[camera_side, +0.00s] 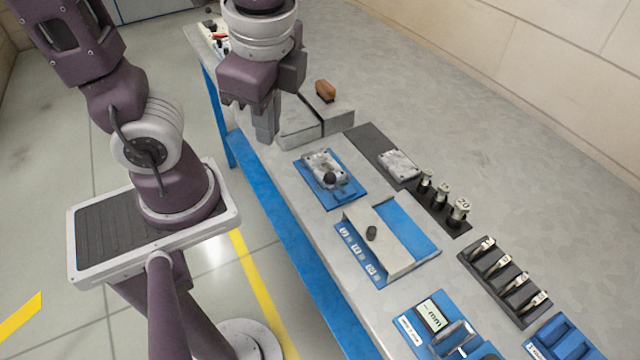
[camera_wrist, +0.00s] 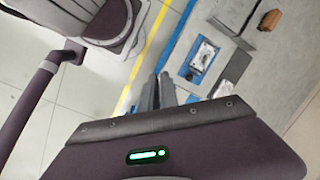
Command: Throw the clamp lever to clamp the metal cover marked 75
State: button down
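A silver metal cover (camera_side: 318,160) sits on a blue fixture plate (camera_side: 345,203) on the bench; no number on it can be read. A clamp with a dark round knob (camera_side: 330,178) is at the cover's near side; whether its lever is thrown cannot be told. In the wrist view the cover (camera_wrist: 204,52) is up and right of my fingers. My gripper (camera_side: 266,132) hangs left of and above the fixture, apart from it. Its fingers (camera_wrist: 159,90) lie close together with nothing seen between them.
Grey blocks (camera_side: 300,130) with a brown-handled object (camera_side: 325,91) stand behind the fixture. A second metal part (camera_side: 400,164) and several numbered weights (camera_side: 459,212) are on a dark mat. Slotted racks (camera_side: 510,275) stand front right.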

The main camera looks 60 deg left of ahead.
aim_at(336, 185)
jog(key=d+f+m+t+y, duration=0.3)
jog(key=f+m+y, duration=0.3)
jog(key=m, duration=1)
jog(key=d+f+m+t+y, duration=0.4)
jog(key=f+m+y, duration=0.3)
jog(key=m, duration=1)
notch_tip(336, 185, down, 4)
jog(key=shift+s+d+r, duration=0.1)
jog(key=shift+s+d, duration=0.1)
jog(key=shift+d, duration=0.25)
jog(key=w+a, duration=0.2)
jog(key=w+a+f, duration=0.1)
jog(key=w+a, duration=0.4)
jog(key=a, duration=0.1)
jog(key=shift+w+a+f, duration=0.2)
jog(key=shift+w+f, duration=0.05)
jog(key=shift+w, duration=0.3)
